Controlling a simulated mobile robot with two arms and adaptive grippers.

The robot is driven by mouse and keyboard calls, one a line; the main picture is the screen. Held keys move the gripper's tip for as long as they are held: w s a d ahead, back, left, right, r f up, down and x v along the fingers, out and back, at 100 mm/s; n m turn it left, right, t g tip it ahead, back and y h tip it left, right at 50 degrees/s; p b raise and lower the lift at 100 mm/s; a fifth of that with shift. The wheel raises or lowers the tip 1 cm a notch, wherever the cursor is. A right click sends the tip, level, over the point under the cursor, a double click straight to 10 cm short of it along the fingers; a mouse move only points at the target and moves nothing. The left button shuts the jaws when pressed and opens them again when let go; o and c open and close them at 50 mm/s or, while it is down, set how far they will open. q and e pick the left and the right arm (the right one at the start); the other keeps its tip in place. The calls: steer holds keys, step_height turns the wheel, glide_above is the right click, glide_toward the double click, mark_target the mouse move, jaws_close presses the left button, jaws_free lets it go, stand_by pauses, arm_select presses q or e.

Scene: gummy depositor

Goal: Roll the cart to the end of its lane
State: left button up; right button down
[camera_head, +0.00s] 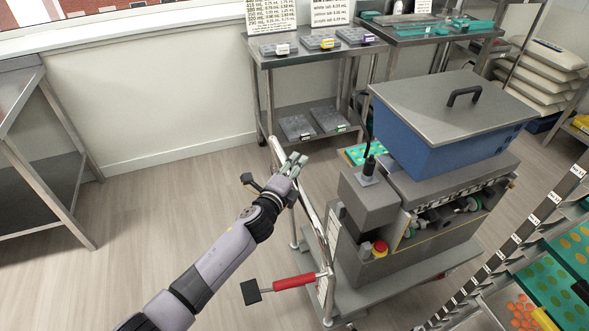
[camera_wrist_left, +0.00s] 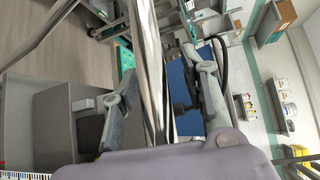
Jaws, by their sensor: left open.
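The cart (camera_head: 405,293) is a grey wheeled platform carrying a gummy depositor with a blue hopper (camera_head: 425,143) and grey lid. Its metal push handle (camera_head: 312,222) rises along the left side. My left gripper (camera_head: 293,163) is open at the upper part of this handle. In the left wrist view, the handle's bar (camera_wrist_left: 150,75) runs between the two spread fingers of my left gripper (camera_wrist_left: 162,68); contact cannot be told. A red lever with a black pedal (camera_head: 292,283) sticks out low on the cart's left. My right gripper is not in view.
A steel table (camera_head: 18,90) stands at the left. A steel shelf (camera_head: 262,60) with small trays stands behind the cart against the wall. A rack (camera_head: 500,262) with gummy trays is close at the right. Bare wood floor (camera_head: 160,200) lies left of the cart.

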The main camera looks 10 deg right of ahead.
arm_select(q)
steer(key=shift+s+d, duration=0.25)
steer(key=v, duration=1.2)
steer(key=shift+w+a, duration=0.25)
steer(key=shift+a, duration=0.05)
